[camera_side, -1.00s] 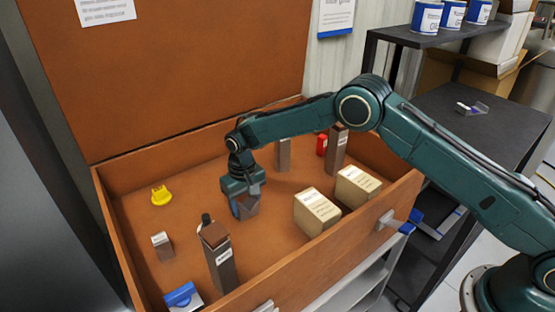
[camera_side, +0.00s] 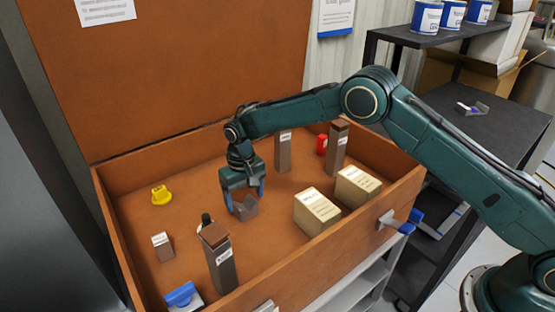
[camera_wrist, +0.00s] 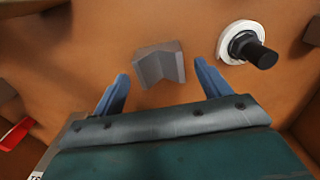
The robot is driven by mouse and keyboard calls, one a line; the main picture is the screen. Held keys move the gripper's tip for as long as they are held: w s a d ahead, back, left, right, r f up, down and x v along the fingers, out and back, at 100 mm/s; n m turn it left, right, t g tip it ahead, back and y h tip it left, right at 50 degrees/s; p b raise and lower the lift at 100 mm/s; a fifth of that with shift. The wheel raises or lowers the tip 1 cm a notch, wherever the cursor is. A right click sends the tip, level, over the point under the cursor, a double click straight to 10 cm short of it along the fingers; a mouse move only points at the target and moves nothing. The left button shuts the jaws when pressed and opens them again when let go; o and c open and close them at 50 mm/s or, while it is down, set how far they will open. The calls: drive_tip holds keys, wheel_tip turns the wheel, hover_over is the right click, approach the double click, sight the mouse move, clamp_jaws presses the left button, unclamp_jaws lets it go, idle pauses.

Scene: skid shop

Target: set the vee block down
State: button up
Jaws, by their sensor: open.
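The vee block (camera_side: 245,208) is a small grey-brown block with a V notch, standing on the floor of the orange-brown wooden drawer (camera_side: 185,240). It also shows in the wrist view (camera_wrist: 158,65), just beyond the fingertips and between their lines. My gripper (camera_side: 246,197) has blue fingers and is directly above the block in the side view. In the wrist view the fingers (camera_wrist: 164,80) are spread wide with nothing between them. I see a gap between each finger and the block.
A dark post (camera_side: 218,255) stands in front, near a black knob on a white disc (camera_wrist: 250,45). Two cartons (camera_side: 316,212) (camera_side: 357,187) are to the right. Tall posts (camera_side: 336,148) and a red item (camera_side: 321,144) stand behind. A yellow item (camera_side: 160,195) is at left, with clear floor around it.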

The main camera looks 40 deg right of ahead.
wheel_tip(320, 180, up, 9)
drive_tip(key=shift+r, duration=0.2)
idle(0.3)
idle(0.4)
wheel_tip(320, 180, up, 13)
drive_tip(key=t, duration=0.1)
hover_over(246, 207)
drive_tip(key=s+d, duration=0.6)
drive_tip(key=s, duration=0.1)
drive_tip(key=s+d+r+t, duration=0.2)
drive_tip(key=s+d+r, duration=0.4)
drive_tip(key=s+r, duration=0.3)
drive_tip(key=s+d+f+t, duration=0.1)
drive_tip(key=s+d, duration=0.2)
drive_tip(key=s, duration=0.9)
drive_tip(key=s+d+f+t, duration=0.1)
drive_tip(key=s+d+f, duration=0.1)
drive_tip(key=s, duration=1)
drive_tip(key=shift+s+d+t, duration=0.15)
drive_tip(key=shift+d+t, duration=0.15)
drive_tip(key=shift+d, duration=0.35)
